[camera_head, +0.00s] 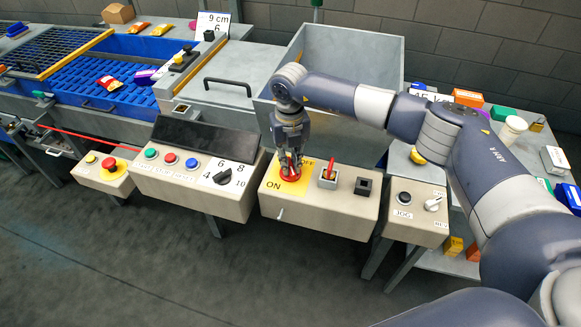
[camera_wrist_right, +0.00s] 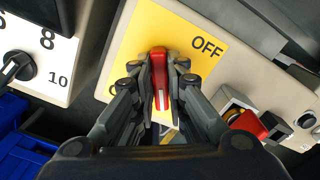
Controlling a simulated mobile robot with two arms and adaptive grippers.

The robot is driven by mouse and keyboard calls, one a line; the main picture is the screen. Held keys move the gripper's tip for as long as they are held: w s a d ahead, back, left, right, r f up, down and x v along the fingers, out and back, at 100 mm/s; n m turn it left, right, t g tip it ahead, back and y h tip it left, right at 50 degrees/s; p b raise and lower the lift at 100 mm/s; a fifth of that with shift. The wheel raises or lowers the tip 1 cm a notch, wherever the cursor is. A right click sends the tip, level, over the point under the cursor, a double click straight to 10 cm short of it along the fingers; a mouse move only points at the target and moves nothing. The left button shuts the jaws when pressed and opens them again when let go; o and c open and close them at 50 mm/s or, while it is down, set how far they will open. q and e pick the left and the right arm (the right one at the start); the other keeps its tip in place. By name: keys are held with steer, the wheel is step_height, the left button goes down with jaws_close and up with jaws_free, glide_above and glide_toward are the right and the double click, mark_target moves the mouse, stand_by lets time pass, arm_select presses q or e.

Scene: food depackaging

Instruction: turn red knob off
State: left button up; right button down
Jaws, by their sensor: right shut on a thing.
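The red knob (camera_head: 291,178) sits on a yellow plate (camera_head: 272,187) on the middle control box. The plate reads ON at its lower left in the head view; OFF shows clearly in the right wrist view. My right gripper (camera_head: 289,166) reaches down from above. In the right wrist view its fingers (camera_wrist_right: 160,80) are shut on both sides of the red knob's bar (camera_wrist_right: 160,65). The bar stands upright in that picture, with a white mark at its lower end. Which label the mark points to is unclear. My left gripper is not in view.
A red switch (camera_head: 329,170) and a black socket (camera_head: 363,186) stand right of the knob on the same box. Boxes with buttons (camera_head: 190,162) and an emergency stop (camera_head: 109,163) lie to the left. A metal hopper (camera_head: 340,52) rises behind.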

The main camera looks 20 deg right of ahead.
steer(key=n+b, duration=0.2)
steer(key=n, duration=0.1)
steer(key=n+b, duration=0.3)
steer(key=shift+a+f, duration=0.2)
steer(key=n+b, duration=0.2)
steer(key=n, duration=0.1)
steer(key=shift+r+n, duration=0.1)
steer(key=shift+n, duration=0.2)
steer(key=shift+s+a+r+n+b, duration=0.1)
steer(key=shift+n+b, duration=0.6)
steer(key=shift+n, duration=0.4)
steer(key=c, duration=1.6)
jaws_free()
steer(key=shift+r, duration=0.1)
step_height(320, 180, up, 12)
